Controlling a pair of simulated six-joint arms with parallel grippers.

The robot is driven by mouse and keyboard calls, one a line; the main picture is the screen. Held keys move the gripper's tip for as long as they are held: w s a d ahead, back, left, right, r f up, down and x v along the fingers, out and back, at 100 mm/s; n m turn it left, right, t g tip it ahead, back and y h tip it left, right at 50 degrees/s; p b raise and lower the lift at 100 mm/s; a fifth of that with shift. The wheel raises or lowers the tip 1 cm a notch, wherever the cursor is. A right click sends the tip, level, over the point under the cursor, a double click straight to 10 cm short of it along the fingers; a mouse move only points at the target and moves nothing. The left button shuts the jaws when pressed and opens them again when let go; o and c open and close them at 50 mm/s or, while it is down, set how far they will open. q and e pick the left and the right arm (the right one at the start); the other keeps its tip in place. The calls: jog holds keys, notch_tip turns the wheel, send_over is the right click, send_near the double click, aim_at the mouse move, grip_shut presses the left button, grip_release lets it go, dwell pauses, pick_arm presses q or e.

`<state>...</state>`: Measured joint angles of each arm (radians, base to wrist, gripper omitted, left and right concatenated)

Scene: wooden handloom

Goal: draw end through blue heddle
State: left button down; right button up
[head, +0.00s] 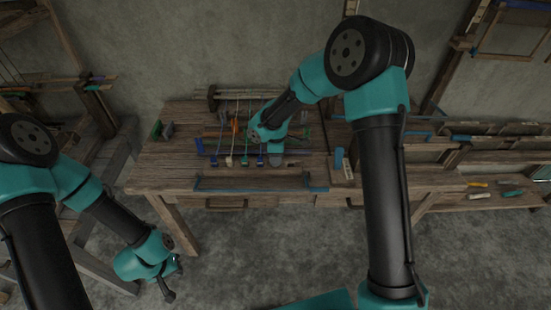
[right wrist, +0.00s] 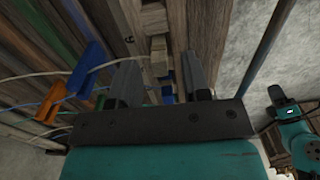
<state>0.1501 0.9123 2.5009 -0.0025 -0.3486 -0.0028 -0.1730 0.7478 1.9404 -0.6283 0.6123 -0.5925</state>
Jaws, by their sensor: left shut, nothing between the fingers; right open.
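My right gripper (head: 275,158) is over the bench among the threads in the head view. In the right wrist view its two fingers (right wrist: 162,82) are open, with wooden blocks and a small blue piece (right wrist: 166,94) visible between or beyond them. A blue heddle-like piece (right wrist: 88,62) stands left of the fingers, and a pale thread (right wrist: 40,75) runs up to it; I cannot tell whether it passes through. An orange piece (right wrist: 52,102) is beside it. Pale threads (head: 233,135) hang over the bench. My left gripper (head: 172,283) is shut and empty, low in front of the bench.
A wooden block (head: 343,168) stands to the right. The floor before the bench is clear.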

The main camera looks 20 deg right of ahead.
notch_tip(320, 180, up, 16)
jog(key=shift+f, duration=0.25)
jog(key=shift+c, duration=0.3)
dwell(1.3)
